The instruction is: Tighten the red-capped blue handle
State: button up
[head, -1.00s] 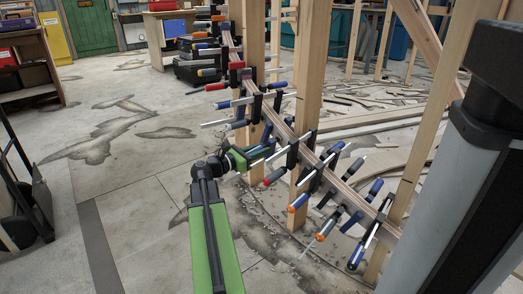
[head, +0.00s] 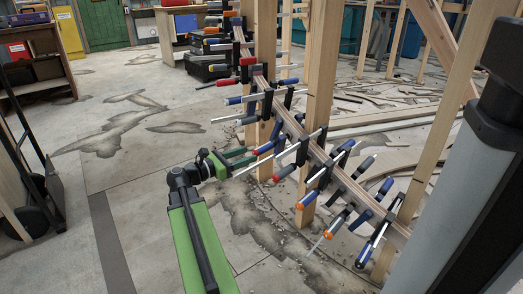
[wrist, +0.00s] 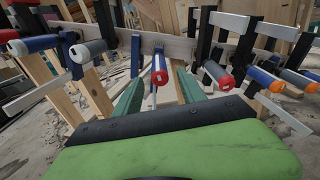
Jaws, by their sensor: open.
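The red-capped blue handle (wrist: 159,72) points at the camera in the middle of the wrist view, on a clamp of the curved wooden strip. In the head view the handle (head: 264,148) sits just up and right of my fingers. My gripper (wrist: 158,86) is open, with one green finger on each side of the handle's line of sight. The head view shows my gripper (head: 246,158) a little short of the handle, holding nothing. I cannot tell the exact gap.
A red-capped grey handle (wrist: 217,75) is close on the right in the wrist view, and a grey handle (wrist: 87,50) on the left. Orange-capped handles (head: 307,200) stick out lower along the strip. Wooden posts (head: 318,90) stand behind. Floor on the left is clear.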

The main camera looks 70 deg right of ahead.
jog(key=v, duration=0.6)
jog(key=shift+w+a+f, duration=0.1)
jog(key=shift+w+a, duration=0.25)
jog(key=shift+a, duration=0.15)
